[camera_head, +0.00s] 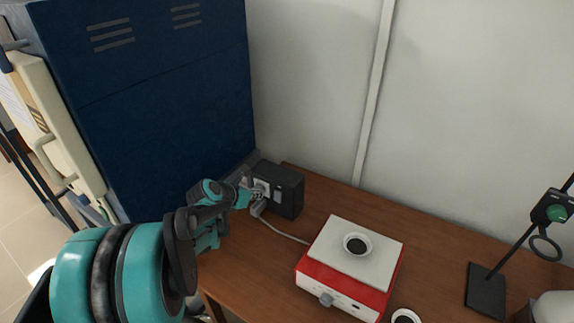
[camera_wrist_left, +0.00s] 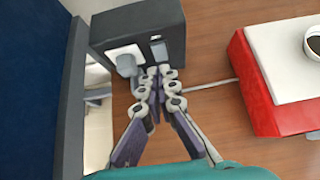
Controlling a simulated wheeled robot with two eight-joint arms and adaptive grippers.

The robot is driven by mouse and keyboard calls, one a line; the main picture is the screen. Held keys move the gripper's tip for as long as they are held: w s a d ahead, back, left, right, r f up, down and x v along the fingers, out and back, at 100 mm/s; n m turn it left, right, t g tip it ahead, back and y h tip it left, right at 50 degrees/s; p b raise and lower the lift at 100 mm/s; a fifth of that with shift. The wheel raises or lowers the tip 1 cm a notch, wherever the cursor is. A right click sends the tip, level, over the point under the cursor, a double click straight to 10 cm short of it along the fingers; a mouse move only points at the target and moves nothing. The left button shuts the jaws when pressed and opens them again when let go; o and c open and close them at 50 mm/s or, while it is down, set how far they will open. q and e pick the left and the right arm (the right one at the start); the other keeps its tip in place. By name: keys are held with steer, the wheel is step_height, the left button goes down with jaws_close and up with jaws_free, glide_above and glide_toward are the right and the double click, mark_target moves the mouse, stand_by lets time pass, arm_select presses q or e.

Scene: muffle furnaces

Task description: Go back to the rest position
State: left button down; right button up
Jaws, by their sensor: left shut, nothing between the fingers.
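My left gripper (camera_head: 258,192) reaches in from the left in the head view. Its fingertips are at the front of a small black box (camera_head: 287,190) with a pale socket and a switch. In the left wrist view the left gripper (camera_wrist_left: 159,72) is shut with nothing between its fingers. Its tips are just in front of the black box (camera_wrist_left: 140,32), beside a grey plug (camera_wrist_left: 127,65) in the socket. I cannot tell whether the tips touch the box. My right gripper is not in view.
A large blue furnace cabinet (camera_head: 165,100) stands on the left. A red and white hotplate (camera_head: 345,285) with a small dark-filled dish (camera_head: 357,244) is on the wooden table (camera_head: 270,270). A cable runs toward it from the box. A black stand (camera_head: 487,290) is at the right.

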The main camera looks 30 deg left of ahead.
arm_select(q)
steer(key=shift+d, duration=0.1)
steer(key=s+d+r+m+g, duration=0.1)
steer(key=s+d+m, duration=0.3)
steer(key=d+m, duration=0.35)
steer(key=s+d+r+m+g, duration=0.1)
steer(key=s+d+r+m, duration=0.1)
steer(key=s+d+m, duration=0.35)
steer(key=s+d+f+m, duration=0.1)
steer(key=s+d+m, duration=0.3)
steer(key=m, duration=0.7)
steer(key=s+d+f+m+g, duration=0.1)
steer(key=s+d+m, duration=0.3)
steer(key=m, duration=0.7)
steer(key=s, duration=0.2)
steer(key=shift+s+d+y, duration=0.35)
steer(key=shift+d+y, duration=0.05)
